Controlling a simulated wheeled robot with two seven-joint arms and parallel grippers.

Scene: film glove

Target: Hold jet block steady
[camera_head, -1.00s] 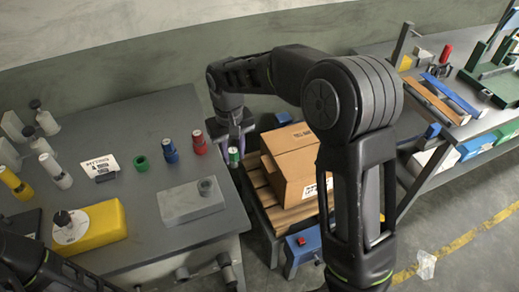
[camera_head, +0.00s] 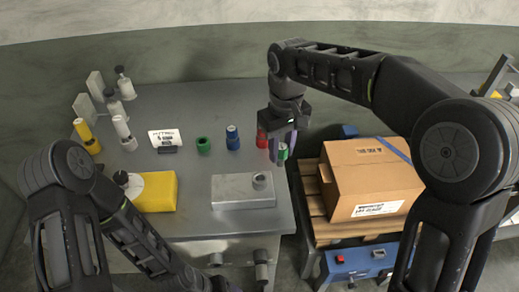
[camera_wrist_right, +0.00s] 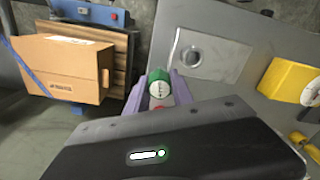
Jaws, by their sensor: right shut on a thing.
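The jet block is most likely the grey metal block (camera_head: 230,192) near the front right of the grey table; it also shows in the wrist view (camera_wrist_right: 218,62). A short round fitting (camera_head: 262,181) stands on its right end. My right gripper (camera_head: 281,152) points down at the table's right edge, behind and right of the block and apart from it. Its purple fingers are shut on a small green-capped cylinder (camera_wrist_right: 160,85) with a pale end. My left arm comes in at lower left, and its gripper is out of view.
A red cylinder (camera_head: 262,138), a blue one (camera_head: 233,138) and a green ring (camera_head: 204,145) stand in a row behind the block. A yellow block (camera_head: 158,190) lies left of it. A cardboard box (camera_head: 368,178) sits on a pallet to the right.

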